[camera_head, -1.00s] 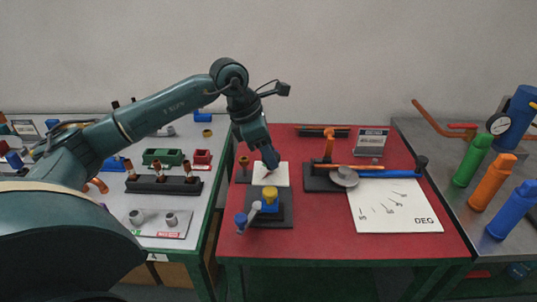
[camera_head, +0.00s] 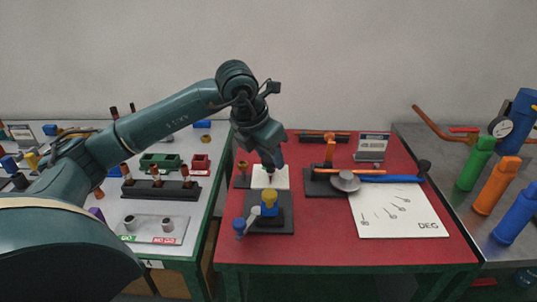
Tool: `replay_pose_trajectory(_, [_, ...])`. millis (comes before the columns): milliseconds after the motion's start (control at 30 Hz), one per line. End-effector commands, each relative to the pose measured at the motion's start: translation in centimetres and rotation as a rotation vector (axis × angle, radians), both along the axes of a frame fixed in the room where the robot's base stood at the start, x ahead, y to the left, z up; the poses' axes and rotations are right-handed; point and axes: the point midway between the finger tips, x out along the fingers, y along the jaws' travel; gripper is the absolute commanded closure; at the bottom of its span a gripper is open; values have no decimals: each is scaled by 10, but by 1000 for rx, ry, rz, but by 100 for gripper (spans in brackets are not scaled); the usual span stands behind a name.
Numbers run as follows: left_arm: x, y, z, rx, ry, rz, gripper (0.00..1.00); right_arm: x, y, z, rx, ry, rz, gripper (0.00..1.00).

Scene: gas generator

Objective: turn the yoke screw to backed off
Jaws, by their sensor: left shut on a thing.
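My left gripper (camera_head: 271,160) points down at the back left of the red table, over a small white plate (camera_head: 282,180). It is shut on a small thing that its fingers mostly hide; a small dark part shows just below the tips. Nearer me stands a fixture with a dark base (camera_head: 284,223), a blue block and a yellow top (camera_head: 269,196). A grey lever with a blue knob (camera_head: 239,226) reaches out from it to the front left. I cannot tell for certain which part is the yoke screw. My right gripper is not in view.
To the right lie a blue-handled tool (camera_head: 392,179), a grey disc (camera_head: 345,181) and a white DEG chart (camera_head: 400,222). A brown knob (camera_head: 243,167) stands left of the gripper. Green, orange and blue bottles line the right bench. The front of the red table is clear.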

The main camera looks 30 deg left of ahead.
Motion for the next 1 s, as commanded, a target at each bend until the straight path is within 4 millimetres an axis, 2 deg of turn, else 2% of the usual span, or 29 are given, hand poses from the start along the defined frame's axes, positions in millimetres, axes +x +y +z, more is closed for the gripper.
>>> replay_pose_trajectory(400, [0,1,0,0,1,10,83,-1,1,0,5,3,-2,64])
replay_pose_trajectory(433, [0,1,0,0,1,10,60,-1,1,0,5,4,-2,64])
replay_pose_trajectory(667, [0,0,0,0,1,9,41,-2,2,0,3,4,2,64])
replay_pose_trajectory(1000, [-2,1,5,0,0,8,39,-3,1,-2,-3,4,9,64])
